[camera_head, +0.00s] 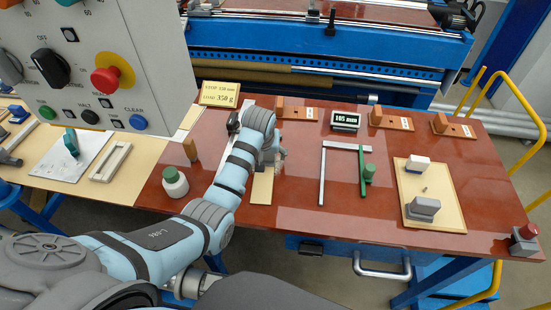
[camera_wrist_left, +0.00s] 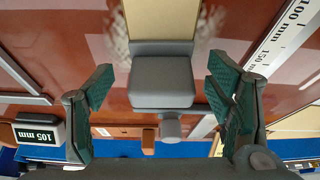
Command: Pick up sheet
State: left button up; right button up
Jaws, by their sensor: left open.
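A narrow cream sheet (camera_head: 262,187) lies on the red-brown tabletop just below my left gripper (camera_head: 274,157) in the head view. In the left wrist view the sheet (camera_wrist_left: 158,20) runs in from the top centre, and its near end meets a grey block (camera_wrist_left: 162,82). My left gripper (camera_wrist_left: 160,88) is open, its green-padded fingers spread on either side of the block. I see no contact between fingers and block. In the head view my wrist hides the block and part of the sheet. My right gripper is not in view.
A control panel (camera_head: 108,60) hangs at the upper left. A caliper-like tool (camera_head: 322,178), a 105 mm display (camera_head: 345,120) and a cream board (camera_head: 430,192) with blocks lie right. The tabletop between has free room.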

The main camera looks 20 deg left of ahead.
pick_arm(q)
jog(key=shift+w+a+f, duration=0.1)
jog(key=shift+w+f, duration=0.05)
jog(key=shift+f, duration=0.3)
jog(key=shift+r, duration=0.1)
jog(key=shift+c, duration=0.2)
jog(key=shift+s+r, duration=0.15)
jog(key=shift+s, duration=0.15)
jog(key=c, duration=1.2)
jog(key=shift+c, duration=0.2)
